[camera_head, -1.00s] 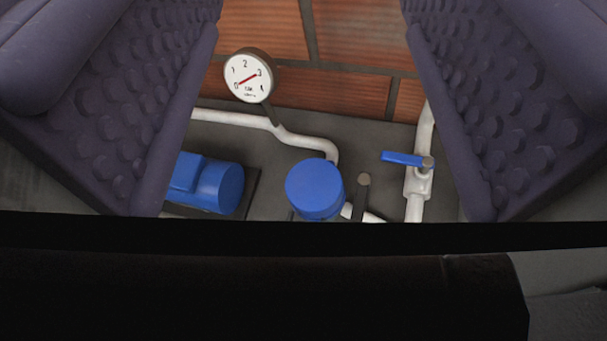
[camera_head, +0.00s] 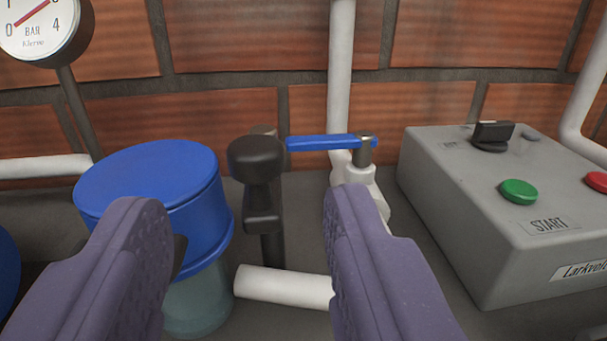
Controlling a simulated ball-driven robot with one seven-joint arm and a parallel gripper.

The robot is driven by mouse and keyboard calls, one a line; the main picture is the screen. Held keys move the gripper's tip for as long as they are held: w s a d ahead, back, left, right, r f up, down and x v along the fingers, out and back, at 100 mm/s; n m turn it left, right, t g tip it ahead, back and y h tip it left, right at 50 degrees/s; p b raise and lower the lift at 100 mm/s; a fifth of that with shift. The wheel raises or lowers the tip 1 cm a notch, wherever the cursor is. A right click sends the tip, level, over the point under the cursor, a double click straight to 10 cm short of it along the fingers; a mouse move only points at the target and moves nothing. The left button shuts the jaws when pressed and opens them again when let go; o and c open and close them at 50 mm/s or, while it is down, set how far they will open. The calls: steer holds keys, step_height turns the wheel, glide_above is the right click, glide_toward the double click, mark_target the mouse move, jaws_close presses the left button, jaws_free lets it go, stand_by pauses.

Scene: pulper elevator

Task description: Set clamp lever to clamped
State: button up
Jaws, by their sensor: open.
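A black lever with a thick rounded knob (camera_head: 258,185) stands upright in the middle of the view; it looks like the clamp lever. It stands between a blue-lidded canister (camera_head: 150,185) and a white valve with a blue handle (camera_head: 325,142). The blue handle lies level and points left towards the knob. My gripper (camera_head: 246,200) is open, one purple finger on each side in the picture. The black lever shows in the gap between the fingers, with nothing held. The left finger hides part of the canister and the right finger hides part of the valve.
A grey control box (camera_head: 450,215) with a black switch, a green START button and a red button stands at the right. A pressure gauge (camera_head: 40,28) is at the upper left. A white pipe piece (camera_head: 285,286) lies low between the fingers. A brick wall closes the back.

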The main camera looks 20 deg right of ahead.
mark_target(253, 161)
steer(key=w, duration=0.2)
steer(key=w+d, duration=0.1)
steer(key=w, duration=0.2)
steer(key=w+b, duration=0.1)
steer(key=w, duration=0.1)
steer(key=shift+w+d, duration=0.2)
steer(key=shift+d, duration=0.1)
jaws_close()
